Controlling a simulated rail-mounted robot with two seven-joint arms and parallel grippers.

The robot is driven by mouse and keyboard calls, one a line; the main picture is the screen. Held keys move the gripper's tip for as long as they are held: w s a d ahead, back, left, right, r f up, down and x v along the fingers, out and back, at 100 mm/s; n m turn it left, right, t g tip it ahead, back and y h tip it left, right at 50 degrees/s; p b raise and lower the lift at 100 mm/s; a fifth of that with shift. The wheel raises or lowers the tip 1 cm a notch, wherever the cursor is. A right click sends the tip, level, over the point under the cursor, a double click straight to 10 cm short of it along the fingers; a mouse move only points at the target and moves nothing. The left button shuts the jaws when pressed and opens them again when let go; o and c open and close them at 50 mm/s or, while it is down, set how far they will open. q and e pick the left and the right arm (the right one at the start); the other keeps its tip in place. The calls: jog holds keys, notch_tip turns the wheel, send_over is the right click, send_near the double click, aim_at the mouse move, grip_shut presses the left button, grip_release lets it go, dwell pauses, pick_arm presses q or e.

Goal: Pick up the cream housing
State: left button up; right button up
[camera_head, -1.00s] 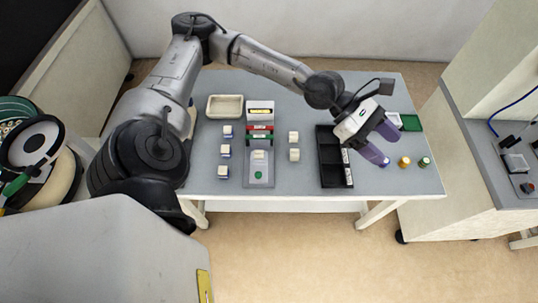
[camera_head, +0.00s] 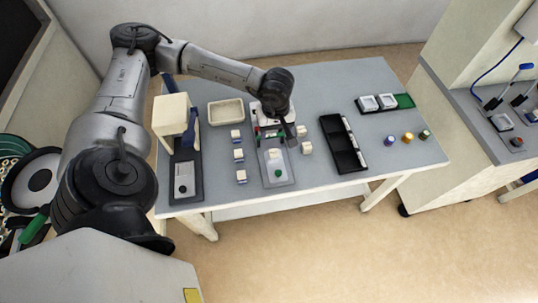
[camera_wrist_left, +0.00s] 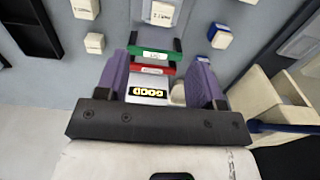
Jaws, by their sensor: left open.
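Two cream blocks stand to the right of the central fixture in the head view, a nearer one (camera_head: 306,148) and a farther one (camera_head: 301,131). They also show at the upper left of the left wrist view, one (camera_wrist_left: 94,42) below the other (camera_wrist_left: 85,8). Another cream block (camera_wrist_left: 162,12) sits on the grey fixture (camera_head: 283,179). I cannot tell which one is the named housing.
Several blue-and-white blocks (camera_head: 239,155) stand left of the fixture. A cream tray (camera_head: 226,112) lies behind them, and a cream press (camera_head: 172,115) stands at the table's left. A black tray (camera_head: 342,144) and small coloured cylinders (camera_head: 407,138) are to the right.

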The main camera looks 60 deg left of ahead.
pick_arm(q)
send_over(274, 151)
notch_tip(274, 151, down, 5)
jog(key=shift+f+b, duration=0.1)
jog(key=shift+b, duration=0.3)
jog(key=shift+a+f, duration=0.1)
jog(key=shift+f, duration=0.5)
jog(key=shift+f+b, duration=0.8)
jog(key=shift+f, duration=1.5)
jog(key=shift+c, duration=0.3)
jog(key=c, duration=1)
jog(key=shift+r, duration=0.2)
